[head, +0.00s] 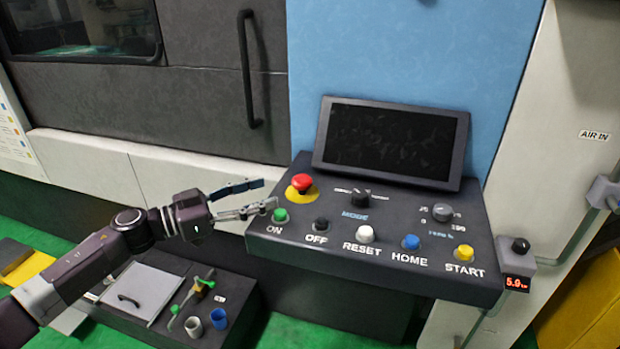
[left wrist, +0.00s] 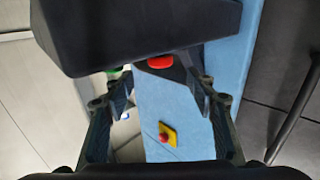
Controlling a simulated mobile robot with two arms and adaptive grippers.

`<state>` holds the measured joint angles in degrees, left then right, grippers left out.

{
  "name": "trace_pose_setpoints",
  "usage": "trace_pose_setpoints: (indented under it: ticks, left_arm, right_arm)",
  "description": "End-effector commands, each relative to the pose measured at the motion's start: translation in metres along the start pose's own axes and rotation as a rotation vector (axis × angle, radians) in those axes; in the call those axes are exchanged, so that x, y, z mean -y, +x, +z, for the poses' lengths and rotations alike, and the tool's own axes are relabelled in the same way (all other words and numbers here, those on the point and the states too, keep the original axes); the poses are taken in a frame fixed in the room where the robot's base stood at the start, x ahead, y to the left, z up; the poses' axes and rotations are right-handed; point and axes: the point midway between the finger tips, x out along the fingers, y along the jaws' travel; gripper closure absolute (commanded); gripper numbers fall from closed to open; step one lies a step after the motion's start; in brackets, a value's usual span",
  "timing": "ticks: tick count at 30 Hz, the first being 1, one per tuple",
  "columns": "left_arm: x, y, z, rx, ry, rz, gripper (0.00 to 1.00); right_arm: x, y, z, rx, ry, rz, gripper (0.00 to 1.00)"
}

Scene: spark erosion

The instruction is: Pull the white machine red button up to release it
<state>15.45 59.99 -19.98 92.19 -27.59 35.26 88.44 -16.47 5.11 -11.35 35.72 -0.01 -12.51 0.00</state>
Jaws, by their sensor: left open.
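A red mushroom button (head: 301,182) with a yellow base sits at the upper left of the dark control panel (head: 385,222) in the head view. My left gripper (head: 269,195) is open and empty, its fingers pointing right, just left of this button. In the left wrist view, a red piece (left wrist: 160,62) shows between the fingertips, at the lower edge of a dark body. Lower down, a smaller red button on a yellow square plate (left wrist: 168,135) is on a blue surface. I cannot tell which of these matches the head view's button. My right gripper is not in view.
A black screen (head: 390,142) stands behind the panel. A green ON button (head: 280,215) is close below the left fingers, and a black OFF button (head: 321,224) is beside it. A low dark bench (head: 180,315) with small parts stands below my arm.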

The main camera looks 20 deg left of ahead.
Motion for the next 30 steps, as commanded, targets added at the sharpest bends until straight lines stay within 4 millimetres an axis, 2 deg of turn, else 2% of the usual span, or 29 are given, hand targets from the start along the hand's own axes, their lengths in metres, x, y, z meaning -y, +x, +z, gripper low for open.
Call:
trace_pose_setpoints:
  ticks: [4, 10, 16, 21, 30]
  left_arm:
    - [0.000, 0.023, -0.005, -0.005, 0.002, 0.001, 0.48]
    - [0.000, 0.065, -0.005, -0.005, -0.001, 0.000, 0.48]
    - [0.001, 0.097, -0.003, -0.004, -0.001, -0.001, 0.48]
    - [0.000, 0.110, -0.001, -0.002, 0.000, -0.001, 0.48]
    - [0.000, 0.112, 0.000, 0.000, 0.001, -0.001, 0.48]
  right_arm:
    - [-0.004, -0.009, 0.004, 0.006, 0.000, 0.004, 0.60]
    - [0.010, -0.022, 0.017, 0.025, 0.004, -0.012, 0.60]
    - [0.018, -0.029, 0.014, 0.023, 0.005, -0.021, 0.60]
    - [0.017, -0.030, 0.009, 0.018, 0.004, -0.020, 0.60]
    - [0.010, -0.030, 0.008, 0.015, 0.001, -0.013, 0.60]
